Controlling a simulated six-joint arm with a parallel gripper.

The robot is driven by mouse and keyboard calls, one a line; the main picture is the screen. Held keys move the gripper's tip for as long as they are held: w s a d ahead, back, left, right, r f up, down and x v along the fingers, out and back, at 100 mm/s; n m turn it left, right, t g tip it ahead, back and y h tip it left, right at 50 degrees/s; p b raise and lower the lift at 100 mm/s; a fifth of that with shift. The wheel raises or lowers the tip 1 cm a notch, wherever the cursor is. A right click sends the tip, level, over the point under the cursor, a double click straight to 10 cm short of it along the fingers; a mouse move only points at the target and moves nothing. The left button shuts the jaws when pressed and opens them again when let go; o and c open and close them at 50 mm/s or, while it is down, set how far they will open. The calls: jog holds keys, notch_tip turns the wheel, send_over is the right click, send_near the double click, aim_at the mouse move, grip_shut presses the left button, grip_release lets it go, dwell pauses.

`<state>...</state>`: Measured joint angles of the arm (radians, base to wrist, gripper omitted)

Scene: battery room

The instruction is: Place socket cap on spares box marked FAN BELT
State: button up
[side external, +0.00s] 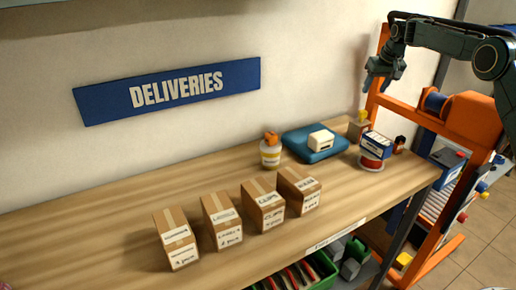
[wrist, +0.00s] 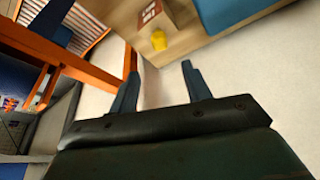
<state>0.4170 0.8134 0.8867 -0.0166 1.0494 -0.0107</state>
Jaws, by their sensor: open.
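My gripper (side external: 377,82) is open and empty, raised above the far right end of the bench. Its two fingers show apart in the wrist view (wrist: 161,68). A small yellow piece (side external: 363,115) sits on a small brown box (side external: 356,130) below it; the yellow piece also shows beyond the fingertips in the wrist view (wrist: 159,40). I cannot tell for sure whether this is the socket cap. Several cardboard boxes with white labels stand in a row: (side external: 176,238), box (side external: 221,220), box (side external: 262,204), box (side external: 299,190). Their print is too small to read, so FAN BELT cannot be picked out.
A white tub with an orange top (side external: 270,154), a blue pad (side external: 297,141) bearing a white block (side external: 321,140), and a blue-and-white box (side external: 376,143) on a red-and-white round thing stand behind. An orange frame (side external: 437,118) stands at right. The bench's left is clear.

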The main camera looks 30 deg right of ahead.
jog(key=s+a+r+n, duration=0.1)
jog(key=s+a+r, duration=0.6)
jog(key=s+a, duration=0.2)
jog(key=s+a+r+n, duration=0.1)
jog(key=s+a+r, duration=0.5)
jog(key=s+a, duration=0.35)
jog(key=s+a+f, duration=0.2)
jog(key=s+a, duration=0.1)
jog(key=s, duration=0.5)
jog(key=s+a+f+n+t+y, duration=0.1)
jog(key=s+a+f, duration=0.1)
jog(key=s, duration=0.7)
jog(key=s+a+f+n, duration=0.1)
jog(key=s+a+f, duration=0.2)
jog(key=s, duration=0.5)
jog(key=shift+s+a+f+t+y, duration=0.3)
jog(key=shift+s+a+f+y, duration=0.1)
jog(key=shift+f, duration=0.1)
